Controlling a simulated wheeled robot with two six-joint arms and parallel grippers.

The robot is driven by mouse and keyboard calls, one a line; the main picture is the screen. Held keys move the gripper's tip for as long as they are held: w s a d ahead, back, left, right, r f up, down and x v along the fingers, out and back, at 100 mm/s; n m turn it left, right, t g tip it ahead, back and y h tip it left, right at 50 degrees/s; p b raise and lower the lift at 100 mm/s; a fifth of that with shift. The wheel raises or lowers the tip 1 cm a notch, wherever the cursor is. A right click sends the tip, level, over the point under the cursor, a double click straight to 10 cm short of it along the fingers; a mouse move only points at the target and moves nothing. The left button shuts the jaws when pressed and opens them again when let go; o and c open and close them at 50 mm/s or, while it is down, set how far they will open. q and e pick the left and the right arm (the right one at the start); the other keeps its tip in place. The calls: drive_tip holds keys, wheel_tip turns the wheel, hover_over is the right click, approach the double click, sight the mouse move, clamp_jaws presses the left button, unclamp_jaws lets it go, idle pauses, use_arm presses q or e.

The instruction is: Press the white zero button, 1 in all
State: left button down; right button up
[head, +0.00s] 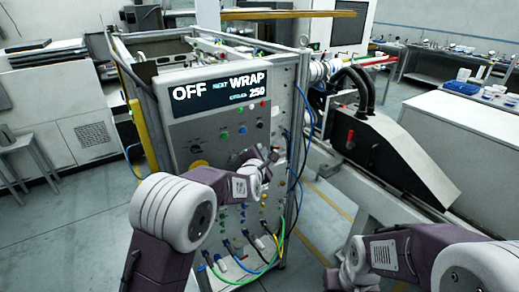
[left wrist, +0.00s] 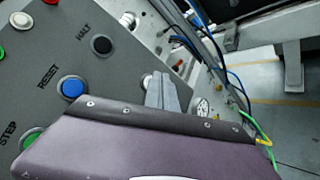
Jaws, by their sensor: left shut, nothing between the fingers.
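The control panel (head: 190,138) stands upright in the head view, with coloured buttons below its display (head: 219,92). My left gripper (head: 272,156) is at the panel's right part; it is shut and empty. In the left wrist view the shut fingers (left wrist: 163,93) lie over a pale round button (left wrist: 147,80), partly hidden; its label is not visible and I cannot tell whether they touch it. Another white button (left wrist: 21,19) shows at upper left, its label also unseen. My right gripper (head: 347,268) is low in the head view, its fingers unclear.
The blue RESET button (left wrist: 72,88), black HALT button (left wrist: 102,44) and green STEP button (left wrist: 34,138) are nearby. Cables (head: 262,262) hang from the panel's lower part. A black machine housing (head: 395,155) stands to the right.

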use_arm(q)
drive_tip(key=shift+w+a+b, duration=0.25)
drive_tip(key=shift+w+b, duration=0.05)
drive_tip(key=shift+b, duration=0.1)
idle(0.4)
drive_tip(key=shift+d, duration=0.1)
drive_tip(key=shift+s+d+b, duration=0.3)
drive_tip(key=shift+s+d, duration=0.1)
drive_tip(key=shift+s, duration=0.25)
drive_tip(key=s+d, duration=0.1)
drive_tip(key=s, duration=0.1)
drive_tip(key=s+d, duration=0.2)
idle(0.5)
drive_tip(key=shift+a+f, duration=0.1)
idle(0.4)
